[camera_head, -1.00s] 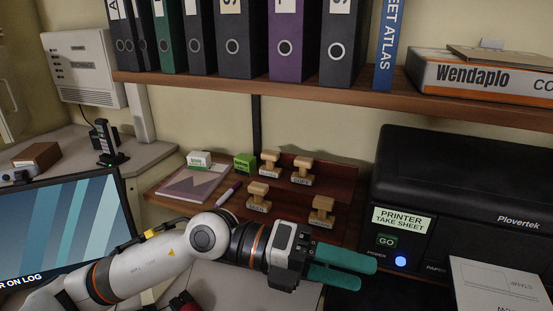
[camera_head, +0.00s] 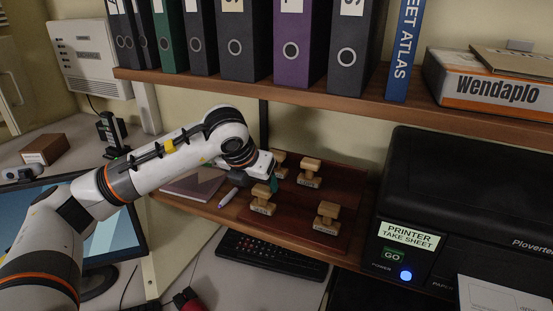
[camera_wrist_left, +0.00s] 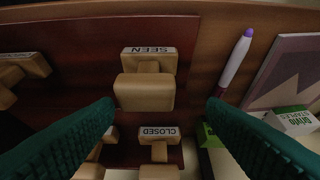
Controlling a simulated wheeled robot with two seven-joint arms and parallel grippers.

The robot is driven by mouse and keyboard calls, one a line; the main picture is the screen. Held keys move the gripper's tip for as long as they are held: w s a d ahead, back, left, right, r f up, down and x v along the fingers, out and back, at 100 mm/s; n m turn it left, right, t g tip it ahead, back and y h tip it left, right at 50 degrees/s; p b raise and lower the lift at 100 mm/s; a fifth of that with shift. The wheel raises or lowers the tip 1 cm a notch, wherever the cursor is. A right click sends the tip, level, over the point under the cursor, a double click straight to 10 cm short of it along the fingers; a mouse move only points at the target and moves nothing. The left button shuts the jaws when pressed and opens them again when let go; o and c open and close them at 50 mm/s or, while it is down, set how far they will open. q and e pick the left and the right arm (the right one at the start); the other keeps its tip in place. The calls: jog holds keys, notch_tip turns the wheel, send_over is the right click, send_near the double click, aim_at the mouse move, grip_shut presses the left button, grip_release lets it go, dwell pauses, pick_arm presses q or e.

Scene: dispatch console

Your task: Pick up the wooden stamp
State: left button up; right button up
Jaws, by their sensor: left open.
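Several wooden stamps stand on the reddish-brown board (camera_head: 345,190) under the shelf. The front-left wooden stamp (camera_head: 262,200) shows in the left wrist view as the SEEN stamp (camera_wrist_left: 146,88), between and beyond the fingertips. My left gripper (camera_head: 274,184) is open and points down by the left stamps; its green fingers (camera_wrist_left: 160,104) hold nothing. Behind is the CLOSED stamp (camera_wrist_left: 158,152), partly cut off in the left wrist view. A back-left stamp (camera_head: 280,158) is partly hidden by the gripper. Other stamps stand at the back right (camera_head: 309,172) and front right (camera_head: 326,216). My right gripper is not in view.
A purple-tipped pen (camera_wrist_left: 236,60) and a notebook (camera_wrist_left: 290,70) lie beside the board, with a staples box (camera_wrist_left: 292,121) and a green box (camera_wrist_left: 209,136). The printer (camera_head: 460,200) stands right, a binder shelf (camera_head: 300,100) hangs above, and a keyboard (camera_head: 270,262) lies below.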

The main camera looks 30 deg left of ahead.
aim_at(276, 153)
pick_arm(q)
jog(key=w+p, duration=0.1)
jog(key=w, duration=0.4)
jog(key=shift+w+a, duration=0.15)
jog(key=shift+w, duration=0.25)
jog(key=shift+w+r+p, duration=0.1)
jog(key=shift+w+p, duration=0.3)
jog(key=shift+p, duration=0.05)
jog(key=w, duration=0.1)
jog(key=w+p, duration=0.1)
jog(key=w, duration=0.1)
jog(key=w+p, duration=0.1)
jog(key=shift+w+a+f, duration=0.1)
jog(key=shift+w+f, duration=0.1)
jog(key=shift+f, duration=0.05)
jog(key=shift+w+f, duration=0.15)
jog(key=shift+f, duration=0.2)
jog(key=shift+c, duration=0.4)
jog(key=c, duration=0.7)
jog(key=shift+a+r, duration=0.1)
jog(key=shift+a, duration=0.05)
